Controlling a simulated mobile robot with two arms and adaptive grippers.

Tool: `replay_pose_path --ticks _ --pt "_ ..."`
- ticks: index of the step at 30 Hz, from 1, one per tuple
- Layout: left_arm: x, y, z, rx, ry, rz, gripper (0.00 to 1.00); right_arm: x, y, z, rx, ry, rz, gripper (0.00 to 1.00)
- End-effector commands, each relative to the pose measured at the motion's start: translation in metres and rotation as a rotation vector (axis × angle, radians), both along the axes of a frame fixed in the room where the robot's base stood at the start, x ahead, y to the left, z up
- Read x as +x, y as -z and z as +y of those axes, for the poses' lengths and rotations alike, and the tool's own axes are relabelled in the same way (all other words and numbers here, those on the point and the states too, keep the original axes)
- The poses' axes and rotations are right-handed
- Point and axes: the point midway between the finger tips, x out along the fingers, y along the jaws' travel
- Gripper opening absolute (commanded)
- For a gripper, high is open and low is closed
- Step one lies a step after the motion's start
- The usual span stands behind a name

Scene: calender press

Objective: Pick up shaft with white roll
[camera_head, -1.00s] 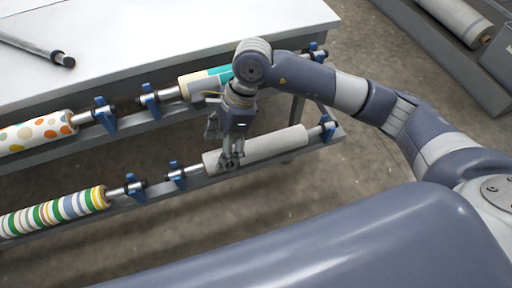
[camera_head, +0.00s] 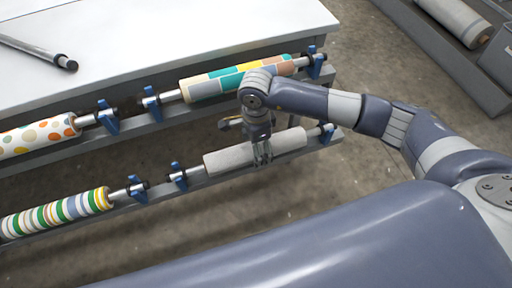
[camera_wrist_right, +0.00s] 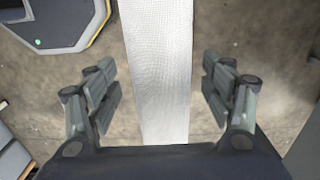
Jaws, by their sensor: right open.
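The shaft with the white roll (camera_head: 226,160) lies on the lower rack at the right, its shaft ends resting in blue holders. My right gripper (camera_head: 262,160) is over the middle of this roll in the head view. In the right wrist view the white roll (camera_wrist_right: 160,70) runs up the middle of the picture, between the two spread fingers of the right gripper (camera_wrist_right: 160,90). The fingers are open, with a gap on each side of the roll. My left gripper is not in view.
A roll with coloured blocks (camera_head: 205,87) lies on the upper rack, close behind my right arm. A dotted roll (camera_head: 38,135) and a striped roll (camera_head: 55,213) lie at the left. A white table (camera_head: 170,40) holds a bare shaft (camera_head: 35,50). Blue holders (camera_head: 178,174) flank the rolls.

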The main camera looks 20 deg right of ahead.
Motion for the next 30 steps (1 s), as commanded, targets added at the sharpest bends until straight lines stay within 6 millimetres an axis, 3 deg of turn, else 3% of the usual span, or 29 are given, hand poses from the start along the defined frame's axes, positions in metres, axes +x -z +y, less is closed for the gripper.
replay_pose_path --ticks 4,11,12,20,30 --pt "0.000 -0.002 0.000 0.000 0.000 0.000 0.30 0.001 0.015 0.000 0.000 0.000 0.000 0.75" --pt "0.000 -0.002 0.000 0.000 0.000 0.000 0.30 0.001 0.017 0.000 0.000 0.000 -0.002 0.75" --pt "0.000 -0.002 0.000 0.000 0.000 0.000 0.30 0.001 0.017 0.000 0.000 0.000 -0.002 0.73" --pt "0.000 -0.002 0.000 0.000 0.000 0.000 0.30 0.001 0.017 0.000 0.001 0.000 -0.002 0.14" --pt "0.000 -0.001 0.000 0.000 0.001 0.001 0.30 0.003 0.010 0.001 0.003 0.000 -0.006 0.12"
